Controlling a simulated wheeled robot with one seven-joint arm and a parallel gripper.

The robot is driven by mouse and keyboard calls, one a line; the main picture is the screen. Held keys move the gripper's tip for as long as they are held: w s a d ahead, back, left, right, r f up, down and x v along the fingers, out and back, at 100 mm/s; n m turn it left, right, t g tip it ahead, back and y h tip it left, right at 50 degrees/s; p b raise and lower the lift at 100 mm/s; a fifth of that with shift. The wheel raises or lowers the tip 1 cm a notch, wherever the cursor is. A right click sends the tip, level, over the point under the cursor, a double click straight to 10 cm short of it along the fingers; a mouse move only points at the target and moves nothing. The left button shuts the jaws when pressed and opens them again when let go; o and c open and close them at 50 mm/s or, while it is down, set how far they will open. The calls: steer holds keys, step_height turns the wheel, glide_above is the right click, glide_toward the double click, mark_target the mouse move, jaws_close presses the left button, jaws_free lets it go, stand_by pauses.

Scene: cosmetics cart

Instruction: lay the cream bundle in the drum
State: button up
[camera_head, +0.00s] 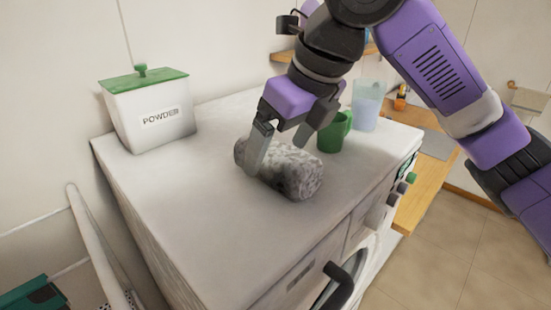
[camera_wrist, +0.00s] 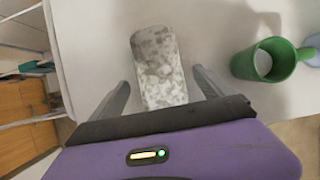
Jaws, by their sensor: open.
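The cream bundle (camera_head: 292,172) is a mottled cream-and-grey roll lying on top of the white washing machine (camera_head: 190,215). In the wrist view the bundle (camera_wrist: 159,66) lies lengthwise between the two fingers. My gripper (camera_head: 283,143) is open, pointing down over the bundle, with one finger in front of part of it. In the wrist view my gripper (camera_wrist: 163,88) has a finger on each side, with gaps to the bundle. The machine's front is seen at a steep angle, with a dark door handle (camera_head: 340,285); the drum's inside is hidden.
A green mug (camera_head: 334,133) stands close behind the bundle, beside a clear cup (camera_head: 367,105). A white powder box (camera_head: 150,110) with a green lid stands at the back left. The front left of the machine top is clear.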

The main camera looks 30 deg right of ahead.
mark_target(281, 149)
steer(key=shift+x, duration=1.65)
steer(key=shift+s+d, duration=0.1)
steer(key=c, duration=1.8)
step_height(281, 149, up, 20)
steer(key=shift+b, duration=0.3)
